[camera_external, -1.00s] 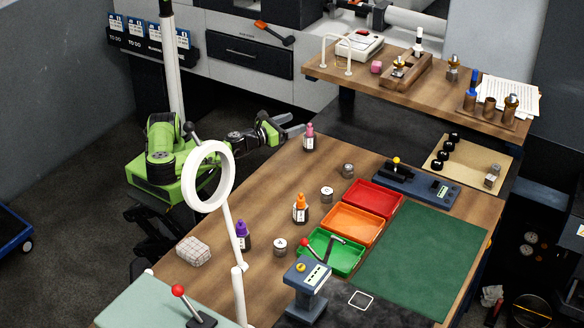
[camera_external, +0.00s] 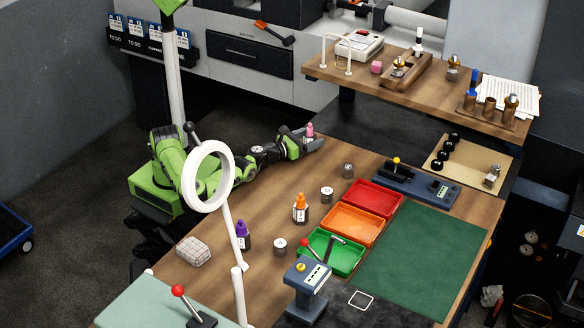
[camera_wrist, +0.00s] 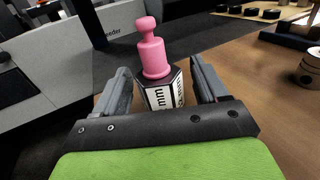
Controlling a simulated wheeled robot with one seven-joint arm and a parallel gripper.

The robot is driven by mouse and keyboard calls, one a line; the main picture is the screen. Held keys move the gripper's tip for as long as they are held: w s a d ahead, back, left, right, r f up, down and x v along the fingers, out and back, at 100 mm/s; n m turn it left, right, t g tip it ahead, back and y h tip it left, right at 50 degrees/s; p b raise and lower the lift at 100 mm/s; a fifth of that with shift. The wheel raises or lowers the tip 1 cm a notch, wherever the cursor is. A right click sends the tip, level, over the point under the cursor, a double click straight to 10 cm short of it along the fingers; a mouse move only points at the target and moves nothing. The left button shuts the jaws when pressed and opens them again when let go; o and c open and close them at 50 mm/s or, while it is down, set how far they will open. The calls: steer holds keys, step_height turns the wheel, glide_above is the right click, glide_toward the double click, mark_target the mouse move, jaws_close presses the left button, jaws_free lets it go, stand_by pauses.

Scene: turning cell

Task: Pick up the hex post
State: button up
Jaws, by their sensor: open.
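A post with a pink knobbed top and a dark hexagonal base with white labels (camera_wrist: 155,60) stands upright in the wrist view; its pink top (camera_external: 310,130) also shows in the external view, at the bench's far left edge. My gripper (camera_wrist: 160,80) is open, with one finger on each side of the hexagonal base. Gaps show between the fingers and the base, and the base's lower part is hidden by my gripper. Similar pieces with an orange top (camera_external: 300,208) and a purple top (camera_external: 242,235) stand nearer on the bench.
Small grey cylinders (camera_external: 327,194) stand right of and below my gripper in the external view. Red (camera_external: 400,202), orange and green trays lie beyond them, beside a green mat (camera_external: 430,255). A white ring on a stand (camera_external: 189,178) rises in front of my arm.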

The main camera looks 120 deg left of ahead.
jaws_close()
steer(key=shift+r, duration=0.15)
